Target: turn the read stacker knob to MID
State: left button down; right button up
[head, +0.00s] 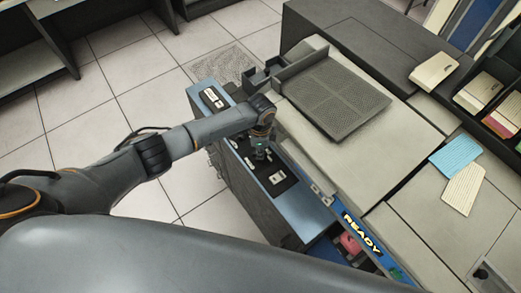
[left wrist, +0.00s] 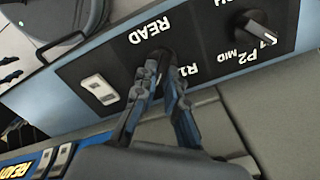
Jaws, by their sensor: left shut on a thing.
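The dark control panel (head: 246,148) lies on the front of the machine below my left gripper (head: 261,152) in the head view. In the left wrist view the panel appears upside down, with the labels READ and R1 around the read stacker knob (left wrist: 165,57). My left gripper (left wrist: 164,78) has one finger on each side of that knob and is shut on it. The fingers hide most of the knob, so its pointer direction cannot be read. The MID label on the read side is hidden. My right gripper is not in view.
The punch knob (left wrist: 264,25) with a light pointer sits beside P2 and MID labels. A white rocker switch (left wrist: 99,89) is on the panel. A READY sign (head: 361,233) is along the machine's edge. Blue cards (head: 455,157) and cream cards (head: 463,189) lie on top.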

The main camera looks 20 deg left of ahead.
pick_arm(q)
jog(key=shift+m, duration=0.4)
jog(key=shift+d, duration=0.1)
jog(key=c, duration=1.4)
grip_release()
notch_tip(320, 180, up, 12)
